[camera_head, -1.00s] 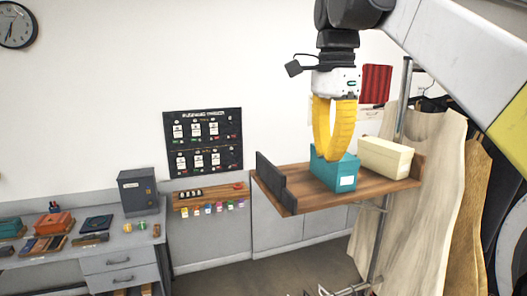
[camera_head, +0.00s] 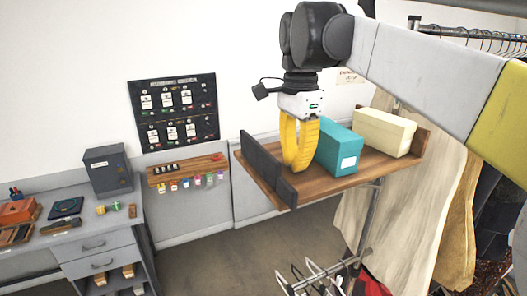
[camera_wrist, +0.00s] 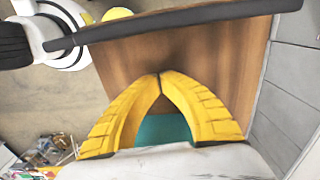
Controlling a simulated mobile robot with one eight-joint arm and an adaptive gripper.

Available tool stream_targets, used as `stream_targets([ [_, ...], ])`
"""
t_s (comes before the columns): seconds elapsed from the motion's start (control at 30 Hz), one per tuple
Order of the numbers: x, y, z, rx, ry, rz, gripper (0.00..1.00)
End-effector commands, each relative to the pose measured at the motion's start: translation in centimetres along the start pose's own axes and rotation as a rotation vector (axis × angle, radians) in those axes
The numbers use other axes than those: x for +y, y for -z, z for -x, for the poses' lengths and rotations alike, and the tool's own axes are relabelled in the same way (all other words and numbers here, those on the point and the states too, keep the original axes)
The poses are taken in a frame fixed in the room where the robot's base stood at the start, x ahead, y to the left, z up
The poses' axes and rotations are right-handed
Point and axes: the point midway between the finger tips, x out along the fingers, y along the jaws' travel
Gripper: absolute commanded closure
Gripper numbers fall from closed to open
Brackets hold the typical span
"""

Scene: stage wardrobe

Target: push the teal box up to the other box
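The teal box (camera_head: 340,148) with a white label stands on a wooden shelf (camera_head: 345,182). The other box, cream-coloured (camera_head: 384,132), stands to its right, with a narrow gap seeming to lie between them. My gripper (camera_head: 297,168) points down with its yellow fingers just left of the teal box, low over the shelf board. I cannot tell whether they touch the box. In the wrist view the fingertips (camera_wrist: 158,76) meet, with nothing held between them. Part of the teal box (camera_wrist: 164,129) shows behind the fingers there; the cream box is not visible.
A dark upright panel (camera_head: 267,168) closes the shelf's left end, close to my gripper. A wooden end (camera_head: 420,141) stands right of the cream box. Clothes (camera_head: 400,190) hang on a rack at the right. A grey desk (camera_head: 75,240) stands far left.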

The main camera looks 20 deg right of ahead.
Motion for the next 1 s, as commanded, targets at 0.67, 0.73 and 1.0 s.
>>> stream_targets([
  [0.67,0.0,4.0,0.1,0.0,0.0,0.0,1.0],
  [0.73,0.0,4.2,0.1,0.0,0.0,-0.001,1.0],
  [1.0,0.0,10.2,0.2,0.0,0.0,-0.007,1.0],
])
